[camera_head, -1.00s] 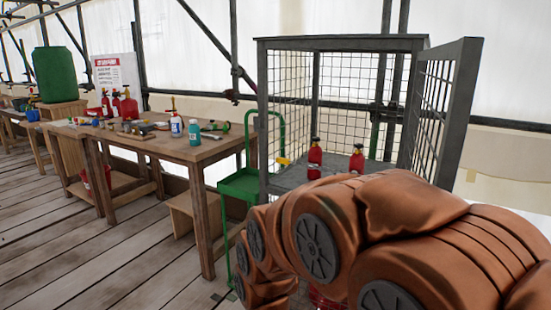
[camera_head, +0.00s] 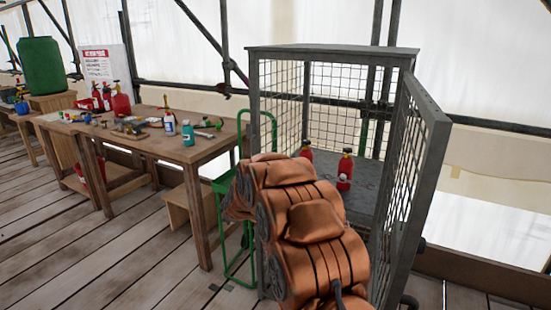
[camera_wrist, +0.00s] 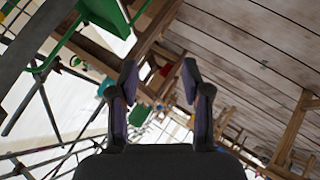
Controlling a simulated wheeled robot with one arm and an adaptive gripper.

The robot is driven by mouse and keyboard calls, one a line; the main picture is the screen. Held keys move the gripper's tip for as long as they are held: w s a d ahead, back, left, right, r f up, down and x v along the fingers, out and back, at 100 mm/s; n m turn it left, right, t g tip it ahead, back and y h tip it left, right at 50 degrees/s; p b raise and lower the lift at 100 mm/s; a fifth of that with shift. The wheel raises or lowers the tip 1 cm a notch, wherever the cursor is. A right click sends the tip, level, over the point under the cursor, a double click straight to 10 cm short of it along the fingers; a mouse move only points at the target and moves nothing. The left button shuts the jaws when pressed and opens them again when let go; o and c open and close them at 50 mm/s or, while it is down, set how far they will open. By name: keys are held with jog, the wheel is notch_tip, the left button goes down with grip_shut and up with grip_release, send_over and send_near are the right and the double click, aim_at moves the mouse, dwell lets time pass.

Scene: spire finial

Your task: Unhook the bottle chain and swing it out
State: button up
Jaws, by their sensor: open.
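A wire-mesh cage (camera_head: 333,53) stands right of the workbench, its mesh door (camera_head: 412,165) swung open at the right. Two small red bottles (camera_head: 345,168) stand on the shelf inside it. I cannot make out a chain or hook in either view. My copper-covered arm hides the cage's lower front and part of the shelf. My gripper (camera_wrist: 160,80) is open and empty in the wrist view, with nothing between its fingertips at close range. It is hidden behind the arm in the head view.
A green trolley (camera_head: 274,131) stands between cage and bench, partly behind my arm; it also shows in the wrist view (camera_wrist: 105,14). The wooden workbench (camera_head: 200,156) holds bottles and tools. The plank floor (camera_head: 110,260) is clear at front left.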

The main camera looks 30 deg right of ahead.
jog(key=shift+w+d+r+n+t+h+p, duration=0.65)
jog(key=shift+w+d+h+p, duration=0.95)
jog(key=shift+w+d, duration=2.05)
jog(key=shift+w+d+r+n+t+h+p, duration=0.3)
jog(key=shift+w+d+r+t+h+p, duration=1)
jog(key=shift+d, duration=4.1)
jog(key=shift+w+d+r+n+t+h+p, duration=0.45)
jog(key=shift+w+d+h+p, duration=1.4)
jog(key=shift+w+d, duration=2.05)
jog(key=shift+s+d+y, duration=0.25)
jog(key=shift+s+d, duration=0.35)
jog(key=shift+d, duration=0.05)
grip_shut()
